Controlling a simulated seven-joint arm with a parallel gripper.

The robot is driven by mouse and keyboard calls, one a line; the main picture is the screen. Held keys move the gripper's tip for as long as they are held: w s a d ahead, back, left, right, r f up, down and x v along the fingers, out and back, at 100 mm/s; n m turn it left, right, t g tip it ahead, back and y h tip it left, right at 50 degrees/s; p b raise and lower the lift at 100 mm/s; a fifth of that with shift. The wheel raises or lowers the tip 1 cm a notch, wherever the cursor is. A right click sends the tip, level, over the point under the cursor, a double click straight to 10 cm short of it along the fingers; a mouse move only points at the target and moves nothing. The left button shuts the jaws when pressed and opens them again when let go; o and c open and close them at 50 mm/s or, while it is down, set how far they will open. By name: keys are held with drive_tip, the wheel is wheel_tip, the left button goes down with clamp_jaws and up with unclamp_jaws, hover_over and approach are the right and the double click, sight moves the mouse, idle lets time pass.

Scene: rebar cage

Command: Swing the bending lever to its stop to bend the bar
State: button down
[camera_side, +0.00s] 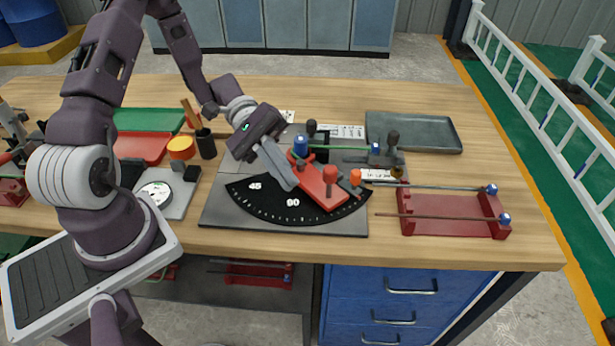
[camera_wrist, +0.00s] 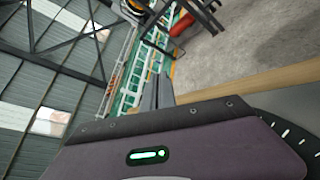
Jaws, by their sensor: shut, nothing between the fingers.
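The red bending lever (camera_side: 318,186) lies over the black angle dial (camera_side: 262,203), pointing down and right, to the right of the 90 mark. In the wrist view the fingers (camera_wrist: 155,92) are together, and the lever is not visible.
A red rack (camera_side: 450,205) holding another bar (camera_side: 430,217) is at the right. A grey tray (camera_side: 415,131) lies behind it. Black-knobbed posts (camera_side: 392,140) rise behind the lever. A dial gauge (camera_side: 156,192) and dark cup (camera_side: 205,145) are left. The front-right tabletop is clear.

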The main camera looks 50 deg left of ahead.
drive_tip(key=s+d+f+m+g+y, duration=0.15)
drive_tip(key=s+m+y, duration=0.35)
drive_tip(key=m, duration=0.7)
drive_tip(key=s+m+g+y, duration=0.25)
drive_tip(key=m+y, duration=0.45)
drive_tip(key=m, duration=0.5)
drive_tip(key=w+d+r+m+t+y, duration=0.2)
drive_tip(key=w+m+t, duration=0.15)
drive_tip(key=m, duration=0.65)
drive_tip(key=w+d+r+m+t+y, duration=0.15)
drive_tip(key=m+t, duration=0.35)
drive_tip(key=m, duration=0.5)
drive_tip(key=shift+h, duration=0.25)
drive_tip(key=x, duration=0.9)
drive_tip(key=shift+w+a+f, duration=0.1)
drive_tip(key=shift+w+f, duration=0.1)
drive_tip(key=shift+f, duration=0.1)
drive_tip(key=shift+w+f, duration=0.1)
drive_tip(key=shift+f, duration=0.25)
drive_tip(key=shift+w+r, duration=0.1)
drive_tip(key=shift+w, duration=1.95)
